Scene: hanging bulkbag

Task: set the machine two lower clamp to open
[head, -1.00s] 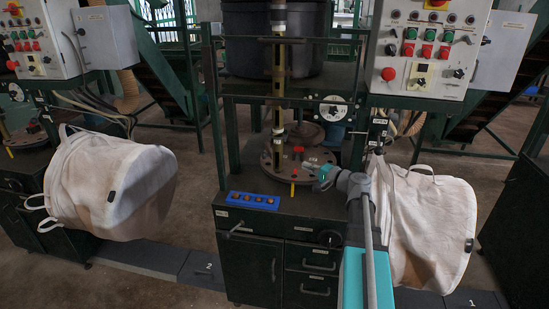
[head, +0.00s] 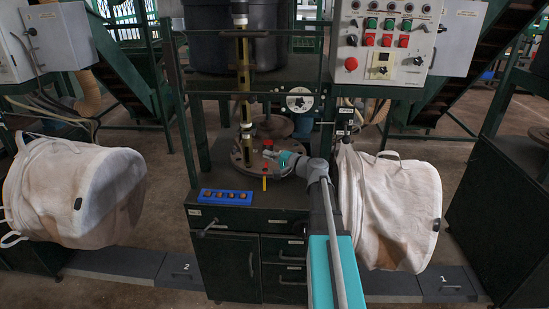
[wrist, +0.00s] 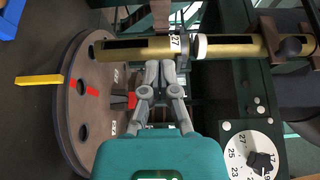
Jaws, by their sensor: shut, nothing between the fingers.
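My gripper (head: 268,154) is shut and empty over the round brown plate (head: 243,160) on the dark green bench. In the wrist view the shut fingertips (wrist: 160,66) point at a brass tube (wrist: 120,48), which stands upright in the head view (head: 244,80). I cannot tell whether they touch it. No control marked as a lower clamp can be read. A control panel (head: 420,62) with red and green buttons and black knobs is above right of the gripper. A small dark switch box (head: 344,122) is below it. Another panel (head: 12,50) is cut off at the left edge.
Pale bulk bags hang at left (head: 75,195) and right (head: 390,205). Floor plates are marked 2 (head: 180,268) and 1 (head: 445,285). A white numbered dial (head: 299,100) stands behind the gripper.

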